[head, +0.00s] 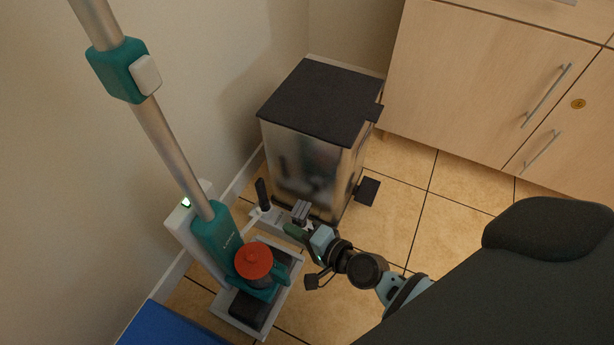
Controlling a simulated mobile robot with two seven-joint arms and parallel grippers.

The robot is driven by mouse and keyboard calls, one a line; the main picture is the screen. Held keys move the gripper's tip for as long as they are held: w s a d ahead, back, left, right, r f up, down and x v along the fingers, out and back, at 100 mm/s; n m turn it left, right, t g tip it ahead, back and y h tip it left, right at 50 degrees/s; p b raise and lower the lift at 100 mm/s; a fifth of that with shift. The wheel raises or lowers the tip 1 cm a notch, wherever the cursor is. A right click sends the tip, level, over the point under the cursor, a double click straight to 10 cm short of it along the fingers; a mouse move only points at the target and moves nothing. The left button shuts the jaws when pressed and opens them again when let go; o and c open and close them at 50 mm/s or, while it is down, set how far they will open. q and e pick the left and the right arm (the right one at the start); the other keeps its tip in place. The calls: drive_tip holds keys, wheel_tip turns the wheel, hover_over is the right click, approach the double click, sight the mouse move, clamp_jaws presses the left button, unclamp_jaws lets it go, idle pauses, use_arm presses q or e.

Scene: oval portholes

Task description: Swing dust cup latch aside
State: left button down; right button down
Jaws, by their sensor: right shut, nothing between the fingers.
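A teal upright floor cleaner (217,238) leans by the left wall, with a long metal tube and a grip block above. A round orange-red cap (254,261) sits on its lower front. Small teal parts beside the cap may include the dust cup latch, but I cannot single it out. My right gripper (293,230) comes in from the right, shut and empty. In the picture its tip lies up and right of the cap, apart from it. My left gripper is not in view.
A metal bin (313,168) with a black lid and pedal (367,190) stands behind my right gripper. A white base with an upright black handle (262,194) is close to its tip. A blue surface (172,325) lies at bottom left. Wooden cabinets (480,75) stand at the back right.

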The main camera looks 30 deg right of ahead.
sight(261, 211)
drive_tip(key=x, duration=0.3)
drive_tip(key=b+x, duration=0.1)
drive_tip(key=x, duration=0.1)
drive_tip(key=shift+w+a+r, duration=0.2)
drive_tip(key=shift+w+r, duration=0.05)
drive_tip(key=shift+w, duration=0.15)
drive_tip(key=shift+w+a, duration=0.25)
drive_tip(key=shift+w, duration=0.45)
drive_tip(key=shift+w+f+n+y+b, duration=0.15)
drive_tip(key=shift+w+n+y+b, duration=0.3)
drive_tip(key=shift+b, duration=0.35)
drive_tip(key=shift+w+n+g+y+b, duration=0.15)
drive_tip(key=shift+n+g+y+b, duration=0.15)
drive_tip(key=shift+g, duration=0.2)
drive_tip(key=shift+w, duration=0.35)
drive_tip(key=shift+s, duration=0.2)
